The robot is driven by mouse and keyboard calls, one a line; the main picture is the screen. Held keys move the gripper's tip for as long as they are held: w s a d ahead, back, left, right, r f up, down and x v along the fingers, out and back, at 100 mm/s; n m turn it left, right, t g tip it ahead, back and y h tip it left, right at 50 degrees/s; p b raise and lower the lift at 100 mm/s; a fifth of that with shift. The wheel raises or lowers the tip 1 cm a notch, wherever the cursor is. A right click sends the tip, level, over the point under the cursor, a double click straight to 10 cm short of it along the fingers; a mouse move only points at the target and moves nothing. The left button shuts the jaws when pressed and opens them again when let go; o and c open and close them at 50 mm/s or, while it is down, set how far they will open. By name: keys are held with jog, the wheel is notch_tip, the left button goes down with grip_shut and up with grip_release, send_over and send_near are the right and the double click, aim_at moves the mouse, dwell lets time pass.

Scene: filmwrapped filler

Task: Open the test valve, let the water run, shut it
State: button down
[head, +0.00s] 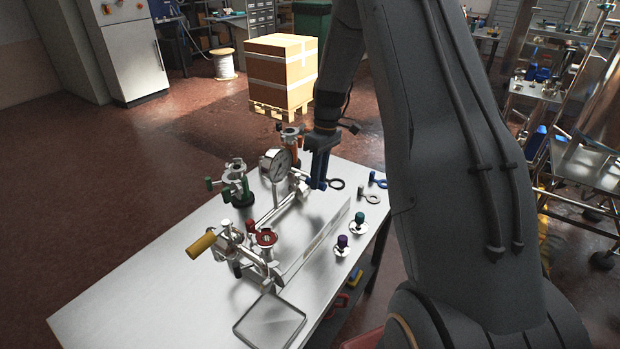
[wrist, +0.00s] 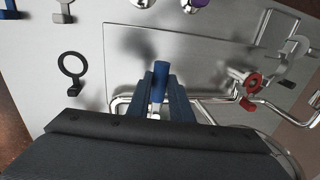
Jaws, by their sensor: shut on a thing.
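My gripper (head: 317,178) reaches down at the far end of the pipe rig on the steel bench. In the wrist view its two blue fingers (wrist: 159,86) are shut on a blue cylindrical handle (wrist: 158,74), with a silver stem below it by the bent pipe. Whether this handle belongs to the test valve, I cannot tell. No running water is visible.
A green valve (head: 234,184) and an orange valve (head: 291,136) stand near the gauge. A black ring-ended piece (head: 335,183) lies right of my gripper. Purple (head: 342,241) and teal (head: 358,217) knobs stand along the right. A shallow tray (head: 269,321) sits at the front.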

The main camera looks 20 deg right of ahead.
dwell(0.3)
jog(key=c, duration=1.6)
grip_release()
jog(key=shift+r, duration=0.1)
jog(key=r, duration=0.2)
jog(key=r+b, duration=0.1)
jog(key=r, duration=0.2)
jog(key=d+r+b, duration=0.1)
jog(key=r, duration=0.1)
jog(key=shift+w+d+r, duration=0.1)
jog(key=shift+w+r, duration=0.2)
jog(key=shift+w, duration=0.05)
jog(key=s+a+m, duration=0.2)
jog(key=s+a, duration=0.2)
jog(key=s, duration=0.4)
jog(key=s+a+m+t+h, duration=0.1)
jog(key=s+a, duration=0.3)
jog(key=s, duration=0.4)
jog(key=s+a+m+t, duration=0.1)
jog(key=s+a+m, duration=0.2)
jog(key=s, duration=0.6)
jog(key=shift+s+a+f+m+h, duration=0.1)
jog(key=shift+a+m+h, duration=0.1)
jog(key=shift+a, duration=0.2)
jog(key=shift+a+f+m+h, duration=0.1)
jog(key=shift+a+h, duration=0.1)
jog(key=shift+a, duration=0.2)
